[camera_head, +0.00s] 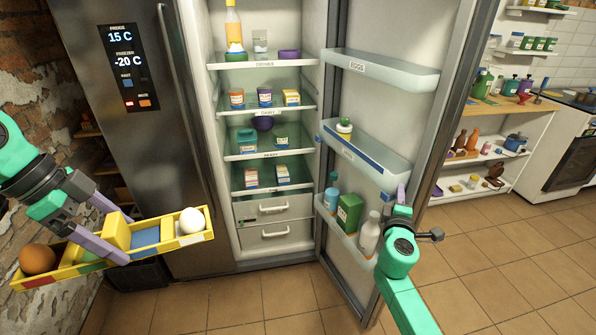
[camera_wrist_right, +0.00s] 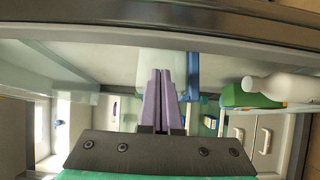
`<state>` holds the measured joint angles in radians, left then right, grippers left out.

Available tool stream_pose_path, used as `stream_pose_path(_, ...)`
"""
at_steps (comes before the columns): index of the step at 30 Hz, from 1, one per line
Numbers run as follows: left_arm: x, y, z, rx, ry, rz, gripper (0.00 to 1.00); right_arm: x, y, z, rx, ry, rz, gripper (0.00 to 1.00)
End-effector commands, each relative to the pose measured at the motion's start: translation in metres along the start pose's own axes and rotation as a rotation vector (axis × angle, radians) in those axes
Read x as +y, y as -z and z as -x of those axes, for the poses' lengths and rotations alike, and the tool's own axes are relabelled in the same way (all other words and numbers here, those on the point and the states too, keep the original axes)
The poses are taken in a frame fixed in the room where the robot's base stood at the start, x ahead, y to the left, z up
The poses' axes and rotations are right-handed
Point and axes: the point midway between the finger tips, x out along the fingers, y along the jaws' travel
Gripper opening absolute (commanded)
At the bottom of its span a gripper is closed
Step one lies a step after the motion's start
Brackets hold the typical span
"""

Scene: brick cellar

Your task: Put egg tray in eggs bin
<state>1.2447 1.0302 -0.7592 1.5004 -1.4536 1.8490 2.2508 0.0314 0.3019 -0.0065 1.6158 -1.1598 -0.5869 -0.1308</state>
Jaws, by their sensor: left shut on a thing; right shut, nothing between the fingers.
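The yellow egg tray (camera_head: 172,243) is at the lower left of the head view, outside the fridge. A white egg (camera_head: 192,220) sits at its right end and a brown egg (camera_head: 37,259) at its left end. My left gripper (camera_head: 127,238) is shut on the tray and holds it in the air, tilted up to the right. The clear bin labelled EGGS (camera_head: 400,80) is the top bin of the open fridge door and looks empty. My right gripper (camera_head: 402,192) is beside the door's lower bins; its purple fingers (camera_wrist_right: 160,85) are closed together, empty, in the wrist view.
The fridge door (camera_head: 440,110) stands open to the right. Its middle bin (camera_head: 370,155) holds a small white-and-green item, and its bottom bin holds bottles and a green carton (camera_head: 349,212). Fridge shelves (camera_head: 262,107) carry jars and boxes. Tiled floor is free at right.

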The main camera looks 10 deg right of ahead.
Motion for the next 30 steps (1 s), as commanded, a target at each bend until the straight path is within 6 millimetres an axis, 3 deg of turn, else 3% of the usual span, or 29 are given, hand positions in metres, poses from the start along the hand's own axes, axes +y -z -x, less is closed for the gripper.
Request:
stream_pose_path(6, 0.000, 0.004, 0.009, 0.001, 0.000, -0.001, 0.29, 0.001, -0.024, -0.024, -0.001, 0.000, 0.001, 0.00)
stream_pose_path(20, 0.000, 0.003, 0.006, 0.001, 0.000, -0.001, 0.29, -0.002, -0.031, -0.030, 0.000, 0.000, 0.000, 0.00)
stream_pose_path(30, 0.000, -0.008, -0.020, 0.001, 0.000, -0.001, 0.29, -0.004, -0.083, -0.078, -0.003, -0.001, 0.001, 0.00)
